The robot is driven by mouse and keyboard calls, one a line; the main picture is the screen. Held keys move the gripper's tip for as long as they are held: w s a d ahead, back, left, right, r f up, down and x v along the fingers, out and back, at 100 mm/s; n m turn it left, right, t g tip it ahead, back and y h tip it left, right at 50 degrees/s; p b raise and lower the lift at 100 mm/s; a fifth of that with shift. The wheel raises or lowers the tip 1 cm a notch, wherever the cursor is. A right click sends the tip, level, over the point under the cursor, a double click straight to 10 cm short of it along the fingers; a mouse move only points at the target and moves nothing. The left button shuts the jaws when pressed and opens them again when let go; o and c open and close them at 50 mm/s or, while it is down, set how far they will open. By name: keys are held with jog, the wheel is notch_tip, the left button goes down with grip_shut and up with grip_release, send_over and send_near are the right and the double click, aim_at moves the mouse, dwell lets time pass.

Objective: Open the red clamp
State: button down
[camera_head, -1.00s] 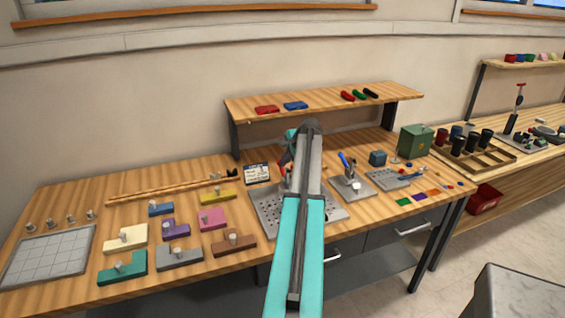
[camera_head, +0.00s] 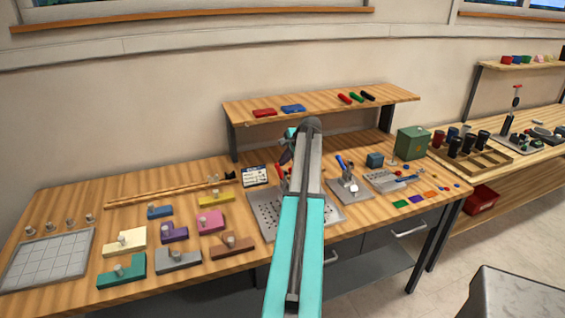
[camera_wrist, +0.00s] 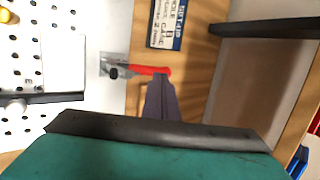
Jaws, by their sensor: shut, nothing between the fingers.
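The red clamp has a red handle (camera_wrist: 148,69) and a metal body (camera_wrist: 116,66) with a dark tip, lying at the edge of the white perforated plate (camera_wrist: 88,15) in the wrist view. Its red part also shows in the head view (camera_head: 280,172), left of my arm. My gripper (camera_wrist: 160,76) is shut and empty, its dark fingers pointing at the handle's right end. The fingertips overlap the handle in the wrist view; I cannot tell whether they touch it. In the head view my arm hides part of the plate (camera_head: 264,212).
A small sign card (camera_head: 255,174) stands left of the clamp. A shelf (camera_head: 240,112) with red, blue and green items is behind. A second metal fixture plate (camera_head: 349,195) stands right of my arm. Several coloured blocks lie on the left of the bench.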

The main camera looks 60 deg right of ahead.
jog(key=d+b+v, duration=0.1)
jog(key=b+v, duration=0.1)
jog(key=v, duration=0.9)
jog(key=shift+w+r, duration=0.25)
jog(key=shift+r, duration=0.3)
